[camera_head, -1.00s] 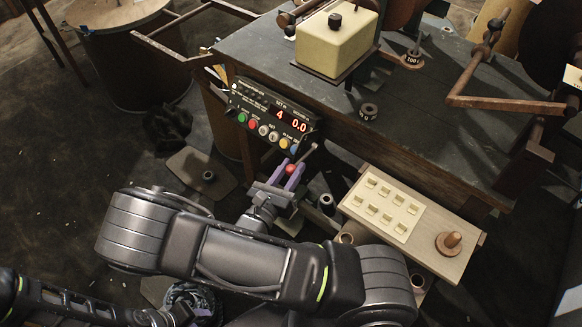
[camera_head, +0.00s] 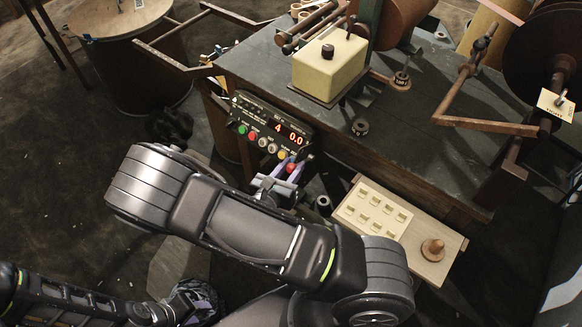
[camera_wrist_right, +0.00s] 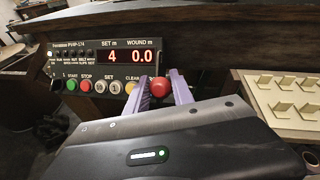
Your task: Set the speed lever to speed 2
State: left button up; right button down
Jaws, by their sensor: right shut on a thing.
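The speed lever's red ball knob (camera_head: 291,168) is below the right end of the control panel (camera_head: 268,128) in the head view. It also shows in the right wrist view as a red ball (camera_wrist_right: 161,87). My right gripper (camera_head: 285,176) has its purple fingers on either side of the knob and is shut on it; the fingers also show in the right wrist view (camera_wrist_right: 160,92). The lever's speed marks cannot be read. The panel display (camera_wrist_right: 128,54) reads 4 and 0.0. My left gripper (camera_head: 195,297) is low at the left, and its jaws are unclear.
A wooden board (camera_head: 428,262) with a pale slotted tray (camera_head: 374,212) and a wooden peg is right of my right gripper. The dark workbench (camera_head: 400,130) with a cream box (camera_head: 328,68) stands behind. A drum (camera_head: 125,25) stands far left.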

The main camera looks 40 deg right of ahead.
jog(key=shift+d+r, duration=0.1)
jog(key=c, duration=1.1)
grip_release()
jog(key=v, duration=0.7)
jog(key=shift+s+a+b, duration=0.2)
jog(key=shift+a+b, duration=0.1)
jog(key=shift+a, duration=0.05)
